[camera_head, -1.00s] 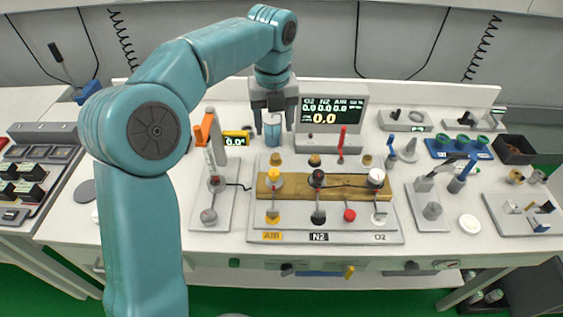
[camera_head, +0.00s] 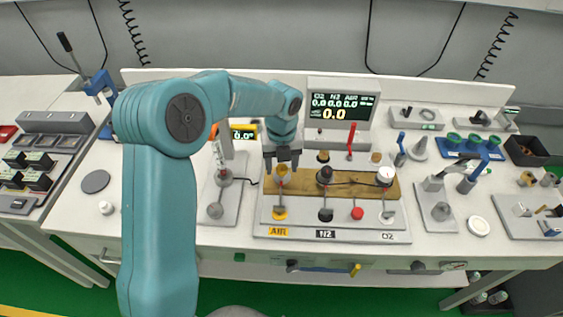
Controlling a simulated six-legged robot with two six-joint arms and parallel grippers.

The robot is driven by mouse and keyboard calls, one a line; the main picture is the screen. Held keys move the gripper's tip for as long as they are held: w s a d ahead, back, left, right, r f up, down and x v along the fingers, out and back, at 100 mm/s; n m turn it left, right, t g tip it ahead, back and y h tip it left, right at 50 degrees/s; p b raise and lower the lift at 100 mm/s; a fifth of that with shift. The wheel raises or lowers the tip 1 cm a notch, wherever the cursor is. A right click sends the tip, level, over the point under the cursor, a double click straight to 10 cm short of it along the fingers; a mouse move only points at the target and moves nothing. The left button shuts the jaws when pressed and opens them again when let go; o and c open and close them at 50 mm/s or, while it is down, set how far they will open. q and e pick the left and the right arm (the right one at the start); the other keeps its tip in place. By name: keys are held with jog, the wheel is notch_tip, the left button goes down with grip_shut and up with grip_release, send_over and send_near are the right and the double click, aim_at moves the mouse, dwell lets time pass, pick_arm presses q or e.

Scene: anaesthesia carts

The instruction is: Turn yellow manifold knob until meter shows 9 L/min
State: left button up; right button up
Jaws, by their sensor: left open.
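The manifold (camera_head: 340,190) has a wooden bar carrying three knobs, with AIR, N2 and O2 labels along its front. A yellow knob (camera_head: 282,174) is on the AIR side of the bar. A lower yellow part (camera_head: 280,214) sits in front of it, above the AIR label. My left gripper (camera_head: 282,166) is open, pointing down, its fingers at either side of the upper yellow knob in this view. Contact cannot be told. The meter (camera_head: 340,103) behind reads 0.0 in large digits, with zeros in the row above. My right gripper is not in view.
A stand with an orange part (camera_head: 219,190) is left of the manifold, near a small yellow display (camera_head: 243,132). A red lever (camera_head: 350,140) rises behind the manifold. A grey fixture with a blue lever (camera_head: 436,200) is at right. The bench front is mostly clear.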

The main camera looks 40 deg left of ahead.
pick_arm(q)
jog(key=shift+w+a+f, duration=0.15)
jog(key=shift+w+f, duration=0.1)
jog(key=shift+w, duration=0.1)
jog(key=shift+s+r, duration=0.2)
jog(key=shift+s, duration=0.05)
jog(key=c, duration=0.9)
jog(key=shift+c, duration=0.7)
